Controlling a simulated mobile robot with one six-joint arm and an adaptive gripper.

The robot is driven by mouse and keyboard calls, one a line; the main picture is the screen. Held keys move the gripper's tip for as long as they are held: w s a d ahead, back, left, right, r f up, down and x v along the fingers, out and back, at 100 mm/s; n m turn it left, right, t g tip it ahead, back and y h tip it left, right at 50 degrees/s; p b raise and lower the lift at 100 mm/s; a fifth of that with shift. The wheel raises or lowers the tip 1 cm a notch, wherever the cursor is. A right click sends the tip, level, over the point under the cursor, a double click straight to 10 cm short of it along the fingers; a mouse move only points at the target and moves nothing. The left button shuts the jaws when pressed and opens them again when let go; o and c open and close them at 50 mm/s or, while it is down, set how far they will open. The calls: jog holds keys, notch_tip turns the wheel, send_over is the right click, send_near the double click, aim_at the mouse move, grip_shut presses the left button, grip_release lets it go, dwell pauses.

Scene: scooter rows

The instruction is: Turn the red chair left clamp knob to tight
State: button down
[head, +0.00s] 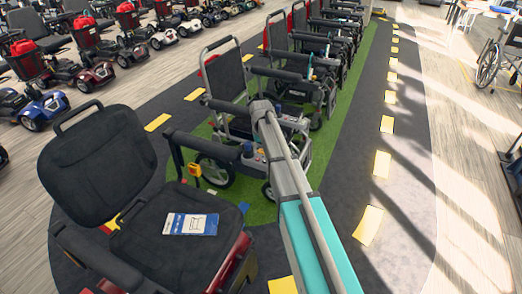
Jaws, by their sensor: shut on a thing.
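The red chair (102,165) stands at the lower left, with a black padded back and seat and a red base (230,262). A blue and white card (191,224) lies on its seat. Its far armrest (200,143) is raised beside the seat, with a yellow piece (195,170) below it. A control box with a blue-topped stick (248,149) shows beyond that armrest, partly behind my arm. I cannot make out the left clamp knob. My teal and grey arm reaches up from the bottom; my gripper is not visible.
More folding power chairs (225,80) stand in a row on the green strip (262,207) behind. Red and blue scooters (90,45) line the upper left. The dark floor with yellow markers (368,226) is clear on the right. A wheelchair (490,60) stands at the far right.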

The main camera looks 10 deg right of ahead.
jog(key=m, duration=0.5)
jog(key=shift+s, duration=0.15)
jog(key=c, duration=1.4)
grip_release()
jog(key=c, duration=1.4)
grip_release()
jog(key=c, duration=0.5)
grip_release()
